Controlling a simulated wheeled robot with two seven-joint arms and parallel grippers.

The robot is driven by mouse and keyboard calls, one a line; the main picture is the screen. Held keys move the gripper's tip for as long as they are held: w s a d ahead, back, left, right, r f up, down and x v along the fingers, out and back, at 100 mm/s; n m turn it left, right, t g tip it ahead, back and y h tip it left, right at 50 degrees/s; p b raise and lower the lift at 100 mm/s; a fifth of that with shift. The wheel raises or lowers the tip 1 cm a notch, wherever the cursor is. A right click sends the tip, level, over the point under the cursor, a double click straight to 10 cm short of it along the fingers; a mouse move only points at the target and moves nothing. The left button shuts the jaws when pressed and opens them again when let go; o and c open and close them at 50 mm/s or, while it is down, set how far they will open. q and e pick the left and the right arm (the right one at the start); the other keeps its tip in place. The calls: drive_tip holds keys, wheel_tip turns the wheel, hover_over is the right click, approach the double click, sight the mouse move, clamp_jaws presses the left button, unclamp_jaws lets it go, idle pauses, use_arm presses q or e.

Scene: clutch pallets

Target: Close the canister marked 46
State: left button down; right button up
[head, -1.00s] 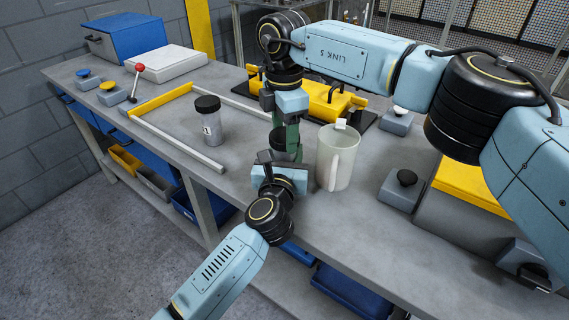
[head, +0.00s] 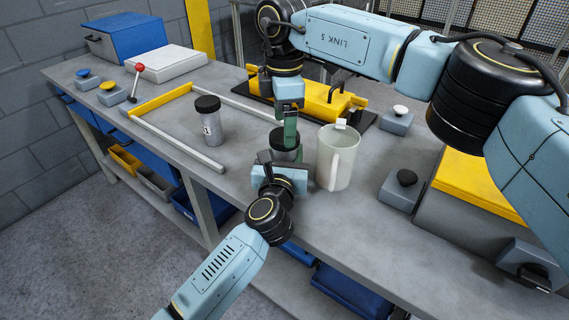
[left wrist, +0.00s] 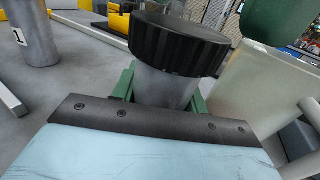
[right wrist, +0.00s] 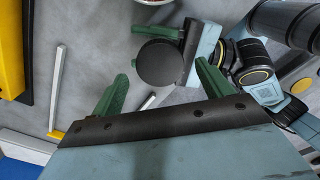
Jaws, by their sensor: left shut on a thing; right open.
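A grey canister (left wrist: 165,88) is held upright in my left gripper (head: 281,165), whose green fingers close on its body. A black ribbed lid (left wrist: 178,43) sits on its top and also shows in the head view (head: 284,139) and from above in the right wrist view (right wrist: 158,63). No number is visible on this canister, and I cannot tell how tight the lid is. My right gripper (head: 290,128) is open and empty just above the lid, fingers pointing down. Another canister (head: 208,122), with a black lid and a label reading 1, stands to the left.
A pale jug (head: 338,160) stands close to the right of the held canister. A yellow and grey frame (head: 165,100) lies at the left, and a yellow fixture (head: 320,98) stands behind. Grey button boxes (head: 400,190) are at the right. The bench front between the frame and the canister is clear.

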wheel_tip(320, 180, up, 2)
drive_tip(key=shift+c, duration=0.4)
drive_tip(key=n, duration=0.3)
drive_tip(key=shift+r, duration=0.2)
drive_tip(key=n, duration=0.5)
drive_tip(key=shift+r+n, duration=0.3)
drive_tip(key=n, duration=0.7)
drive_tip(key=shift+r, duration=0.4)
drive_tip(key=n, duration=0.7)
drive_tip(key=shift+r+n, duration=0.3)
drive_tip(key=shift+r, duration=0.1)
drive_tip(key=n, duration=0.3)
drive_tip(key=shift+r, duration=0.2)
drive_tip(key=n, duration=0.4)
drive_tip(key=shift+r+n, duration=0.25)
drive_tip(key=shift+n, duration=0.15)
